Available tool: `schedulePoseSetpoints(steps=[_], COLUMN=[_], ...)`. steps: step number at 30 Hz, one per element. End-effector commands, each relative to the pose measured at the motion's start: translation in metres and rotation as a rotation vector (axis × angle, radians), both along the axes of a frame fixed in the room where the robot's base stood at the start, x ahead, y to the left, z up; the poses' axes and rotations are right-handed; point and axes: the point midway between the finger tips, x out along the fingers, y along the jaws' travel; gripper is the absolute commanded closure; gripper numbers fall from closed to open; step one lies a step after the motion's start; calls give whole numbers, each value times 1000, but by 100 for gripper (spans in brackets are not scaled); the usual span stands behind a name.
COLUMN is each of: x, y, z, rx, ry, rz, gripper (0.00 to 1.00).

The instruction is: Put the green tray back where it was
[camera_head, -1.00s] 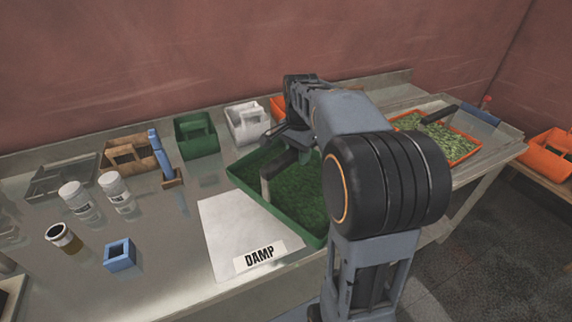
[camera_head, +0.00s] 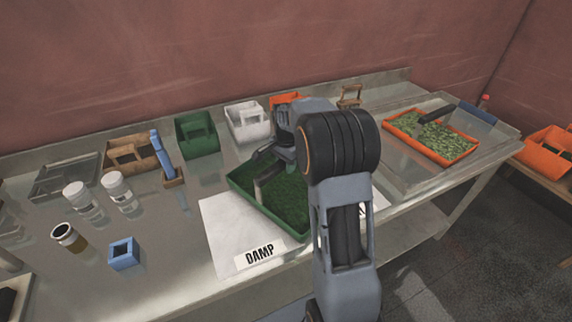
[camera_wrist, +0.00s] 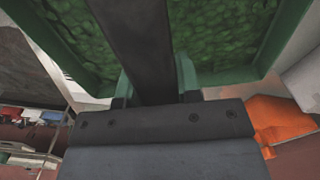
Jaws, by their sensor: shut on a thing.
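The green tray (camera_head: 250,208) holds dark green material and is over the white sheet marked DAMP (camera_head: 222,240). I cannot tell whether it touches the sheet. My gripper (camera_head: 277,160) is at the tray's far side and is shut on it. My arm hides the tray's right part. In the wrist view the green tray (camera_wrist: 255,70) fills the top, with its green contents on both sides of a dark bar. The fingertips are hidden there.
An orange tray (camera_head: 462,157) of green pieces, with a dark-handled tool, stands on the right. Green (camera_head: 197,135) and white (camera_head: 248,121) bins stand behind. White-capped jars (camera_head: 118,190) and a blue block (camera_head: 123,254) are left. Bare metal shows between them.

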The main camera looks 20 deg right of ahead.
Motion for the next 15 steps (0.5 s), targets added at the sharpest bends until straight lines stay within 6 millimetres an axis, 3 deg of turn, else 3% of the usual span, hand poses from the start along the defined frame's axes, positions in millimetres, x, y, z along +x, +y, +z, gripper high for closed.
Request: schedulePoseSetpoints(steps=[13,14,15], x=[0,0,0], y=[0,0,0], z=[-8,-8,-8], rx=[-1,-1,-1], ry=[-3,-1,-1], rz=[0,0,0], gripper=[100,66,63])
